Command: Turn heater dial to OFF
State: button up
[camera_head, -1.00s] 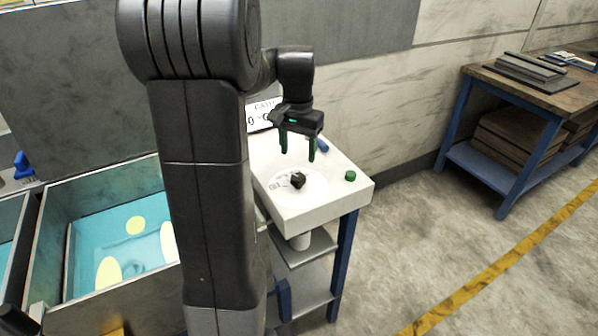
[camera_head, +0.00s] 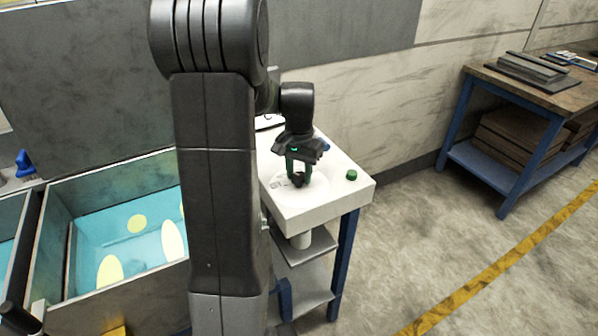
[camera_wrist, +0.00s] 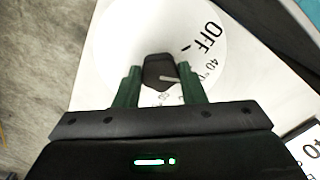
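The heater dial is a black knob (camera_wrist: 158,70) on a white round plate (camera_wrist: 120,40), set in the top of a white unit (camera_head: 335,190). In the wrist view its pale pointer line points right, a little below the "40°" mark and away from the "OFF" label (camera_wrist: 200,40) at upper right. My gripper (camera_wrist: 159,72) is over the dial, one green finger on each side of the knob. The fingers look apart with narrow gaps to the knob; contact is not clear. In the head view my gripper (camera_head: 298,180) points down and partly hides the knob.
A green button (camera_head: 351,175) sits on the unit's right side. A blue item (camera_head: 326,146) lies behind my gripper. A grey bin with a light-blue inside (camera_head: 45,235) stands at the left. A wooden bench (camera_head: 560,95) is at the right; the floor between is clear.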

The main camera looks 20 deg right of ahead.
jog(key=shift+c, duration=1)
jog(key=shift+n, duration=0.4)
jog(key=n, duration=0.3)
jog(key=shift+p, duration=0.3)
jog(key=shift+n, duration=2.1)
jog(key=o, duration=1)
jog(key=shift+r, duration=0.1)
